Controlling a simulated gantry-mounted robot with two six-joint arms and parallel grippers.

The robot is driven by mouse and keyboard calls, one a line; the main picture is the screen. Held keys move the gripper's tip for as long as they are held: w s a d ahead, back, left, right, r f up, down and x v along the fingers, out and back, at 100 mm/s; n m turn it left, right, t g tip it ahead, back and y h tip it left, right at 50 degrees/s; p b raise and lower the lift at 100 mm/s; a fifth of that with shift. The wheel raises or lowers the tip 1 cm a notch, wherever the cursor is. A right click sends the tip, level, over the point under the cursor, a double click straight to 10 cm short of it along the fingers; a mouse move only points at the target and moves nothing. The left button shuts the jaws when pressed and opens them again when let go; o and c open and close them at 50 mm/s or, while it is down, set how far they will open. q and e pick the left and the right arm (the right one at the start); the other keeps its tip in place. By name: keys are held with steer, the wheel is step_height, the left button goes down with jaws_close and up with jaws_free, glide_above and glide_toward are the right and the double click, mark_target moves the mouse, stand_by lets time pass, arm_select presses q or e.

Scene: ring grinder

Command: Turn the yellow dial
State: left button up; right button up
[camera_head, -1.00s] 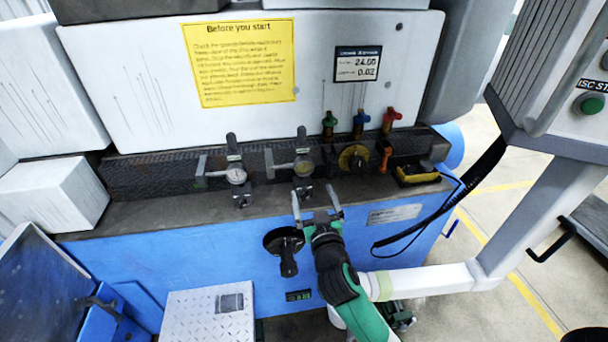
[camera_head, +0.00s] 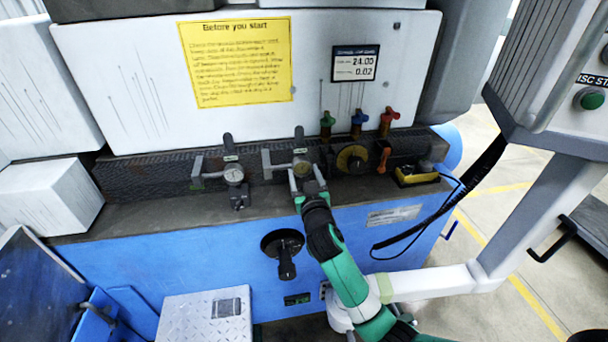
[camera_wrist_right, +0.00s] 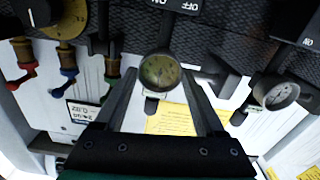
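The yellow dial (camera_head: 352,158), a round yellow disc with a dark knob at its centre, is on the dark textured panel of the machine. It also shows at the upper left of the right wrist view (camera_wrist_right: 70,20), partly cut off by the frame edge. My right gripper (camera_head: 304,172) is left of the dial, in front of a round gauge (camera_head: 301,167). Its two fingers are apart with nothing held. In the right wrist view, the gauge (camera_wrist_right: 160,71) appears between the fingers. My left gripper is in neither view.
A second gauge (camera_head: 234,174) with a lever is further left. Green, blue and red valves (camera_head: 359,122) stand above the dial, and an orange handle (camera_head: 384,158) is beside it. A yellow-black device (camera_head: 417,175) sits at the right. A black crank wheel (camera_head: 283,250) is below.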

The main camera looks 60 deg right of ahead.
steer(key=c, duration=0.6)
steer(key=shift+n+p, duration=0.3)
steer(key=shift+n, duration=0.1)
steer(key=n+p, duration=0.2)
steer(key=n, duration=0.1)
steer(key=shift+r, duration=0.15)
steer(key=n+p, duration=0.2)
steer(key=n, duration=0.2)
steer(key=shift+n+p, duration=0.3)
steer(key=shift+n, duration=0.5)
steer(key=o, duration=1.3)
steer(key=shift+f, duration=0.2)
